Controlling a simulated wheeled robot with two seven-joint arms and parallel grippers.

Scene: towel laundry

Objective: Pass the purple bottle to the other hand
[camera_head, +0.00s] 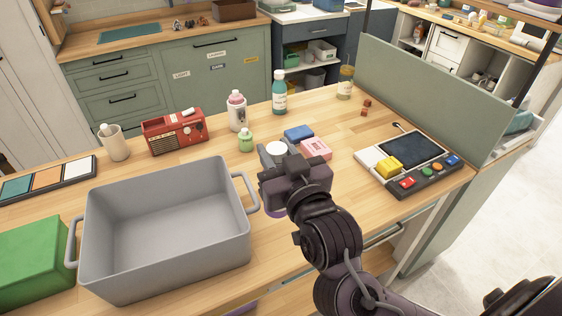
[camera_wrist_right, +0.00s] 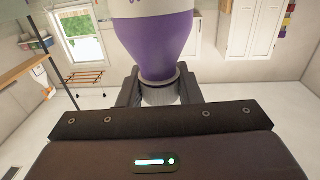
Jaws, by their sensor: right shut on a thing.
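The purple bottle (camera_wrist_right: 158,38) fills the upper middle of the right wrist view, with a white band at the top edge. My right gripper (camera_wrist_right: 160,94) is shut on its pale neck or cap end, one finger on each side. In the head view my right gripper (camera_head: 276,155) is above the table, right of the grey bin. There the bottle is mostly hidden by the gripper. A white round end shows between the fingers and a bit of purple (camera_head: 275,212) shows below. My left gripper is in neither view.
A grey bin (camera_head: 165,270) stands at the front left, beside a green box (camera_head: 30,258). Behind are a red radio (camera_head: 175,131), a white bottle (camera_head: 237,112), a small green bottle (camera_head: 246,141) and a teal bottle (camera_head: 279,95). A control panel (camera_head: 410,160) lies at right.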

